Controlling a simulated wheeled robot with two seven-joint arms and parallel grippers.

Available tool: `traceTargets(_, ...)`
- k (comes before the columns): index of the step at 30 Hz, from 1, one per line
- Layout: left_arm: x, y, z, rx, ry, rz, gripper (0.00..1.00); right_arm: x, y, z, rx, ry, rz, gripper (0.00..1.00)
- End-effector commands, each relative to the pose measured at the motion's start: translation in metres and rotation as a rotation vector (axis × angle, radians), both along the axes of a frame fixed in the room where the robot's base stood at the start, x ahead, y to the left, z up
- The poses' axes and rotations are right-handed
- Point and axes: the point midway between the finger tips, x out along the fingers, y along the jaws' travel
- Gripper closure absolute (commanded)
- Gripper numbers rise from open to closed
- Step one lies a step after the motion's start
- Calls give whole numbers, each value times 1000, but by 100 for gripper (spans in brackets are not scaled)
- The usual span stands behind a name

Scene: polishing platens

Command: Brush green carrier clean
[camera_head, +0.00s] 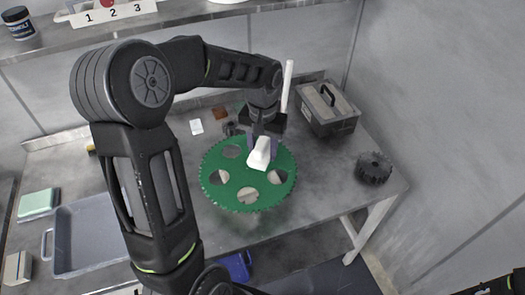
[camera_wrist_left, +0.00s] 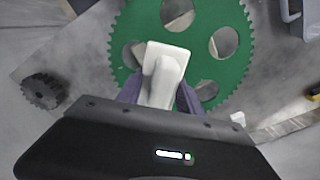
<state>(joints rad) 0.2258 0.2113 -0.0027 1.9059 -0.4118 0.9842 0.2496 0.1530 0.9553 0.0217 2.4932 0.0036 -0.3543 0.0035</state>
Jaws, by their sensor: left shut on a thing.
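The green carrier (camera_head: 247,180) is a flat toothed disc with several round holes, on the grey table in the middle of the head view. It also fills the top of the left wrist view (camera_wrist_left: 140,20). My left gripper (camera_head: 262,146) is over the carrier's upper right part, its purple fingers shut on a white brush (camera_head: 260,155). In the left wrist view the brush (camera_wrist_left: 165,65) lies between the fingers and overlaps the carrier. Its bristles are hidden, so I cannot tell whether it touches the carrier. My right gripper is not in view.
A grey lidded box (camera_head: 327,107) stands at the table's back right, with a black gear (camera_head: 373,168) in front of it. A white rod (camera_head: 287,85) stands behind the carrier. A grey tray (camera_head: 90,235) and a green-topped block (camera_head: 38,203) are at left. A shelf (camera_head: 190,15) runs above.

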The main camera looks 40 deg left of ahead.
Motion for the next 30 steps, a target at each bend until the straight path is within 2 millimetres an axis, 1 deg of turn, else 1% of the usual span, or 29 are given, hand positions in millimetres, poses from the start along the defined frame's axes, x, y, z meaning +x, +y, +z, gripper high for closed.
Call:
traceTargets(1,1,0,9,0,-1,0,95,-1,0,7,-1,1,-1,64)
traceTargets(3,2,1,15,1,-2,0,95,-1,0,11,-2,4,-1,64)
traceTargets(9,3,1,26,1,-2,0,95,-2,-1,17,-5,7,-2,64)
traceTargets(30,3,1,26,1,-2,0,95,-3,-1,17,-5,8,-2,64)
